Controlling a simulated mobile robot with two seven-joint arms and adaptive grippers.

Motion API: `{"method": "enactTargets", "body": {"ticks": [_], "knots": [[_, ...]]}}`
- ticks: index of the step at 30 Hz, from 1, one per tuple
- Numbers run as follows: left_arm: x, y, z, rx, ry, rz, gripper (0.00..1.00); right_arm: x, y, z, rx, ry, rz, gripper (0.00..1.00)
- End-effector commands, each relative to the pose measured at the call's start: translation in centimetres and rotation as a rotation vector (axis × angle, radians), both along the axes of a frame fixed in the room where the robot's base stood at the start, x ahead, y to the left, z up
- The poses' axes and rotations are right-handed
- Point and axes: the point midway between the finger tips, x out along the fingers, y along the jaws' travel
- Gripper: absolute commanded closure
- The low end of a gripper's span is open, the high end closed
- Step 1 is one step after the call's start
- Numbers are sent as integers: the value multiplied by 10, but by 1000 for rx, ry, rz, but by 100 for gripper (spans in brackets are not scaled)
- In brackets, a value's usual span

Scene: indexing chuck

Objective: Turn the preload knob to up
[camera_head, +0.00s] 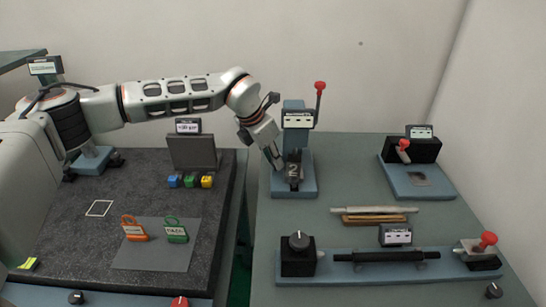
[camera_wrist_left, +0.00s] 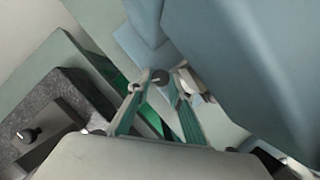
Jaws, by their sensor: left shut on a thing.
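The gripper is shut on this knob, as best I can tell; in the head view the fingers hide the contact. The knob's label and pointer direction are not readable. My right gripper is not in view.
Another blue fixture (camera_head: 424,182) stands at the back right. A silver rod (camera_head: 374,209) lies mid-bench. A gap (camera_head: 244,245) separates the two tables.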

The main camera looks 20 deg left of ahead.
Motion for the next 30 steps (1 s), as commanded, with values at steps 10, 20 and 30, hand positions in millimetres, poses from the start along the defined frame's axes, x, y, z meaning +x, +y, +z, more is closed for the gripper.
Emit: {"method": "enactTargets", "body": {"ticks": [10,20,30], "knots": [[-2,0,-2,1,7,24,100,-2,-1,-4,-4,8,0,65],[-2,0,-2,1,6,22,63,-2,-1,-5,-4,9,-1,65],[-1,0,3,0,2,21,63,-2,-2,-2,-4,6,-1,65]]}}
